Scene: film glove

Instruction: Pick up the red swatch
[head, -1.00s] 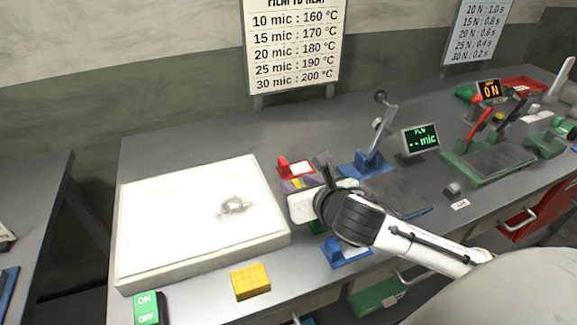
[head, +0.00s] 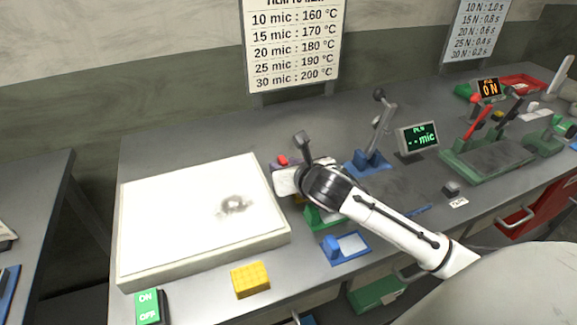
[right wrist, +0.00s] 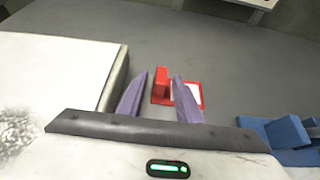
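The red swatch (right wrist: 161,85), a red frame around a white patch with an upright red block, lies on the bench in the right wrist view. In the head view only a small red part (head: 283,161) shows past my right gripper, which hides the rest. My right gripper (right wrist: 162,75) is open, with its two purple fingers apart. In the wrist view the red block appears between the fingertips, with a thin gap on each side. I cannot tell the height of the tips above it. My left gripper is not in view.
A white light box (head: 190,217) stands just left of my right gripper. A green swatch (head: 322,219) and a blue swatch (head: 346,247) lie nearer the front edge. A blue-based lever device (head: 370,160) and a film display (head: 418,138) stand to the right. A yellow block (head: 250,280) sits in front.

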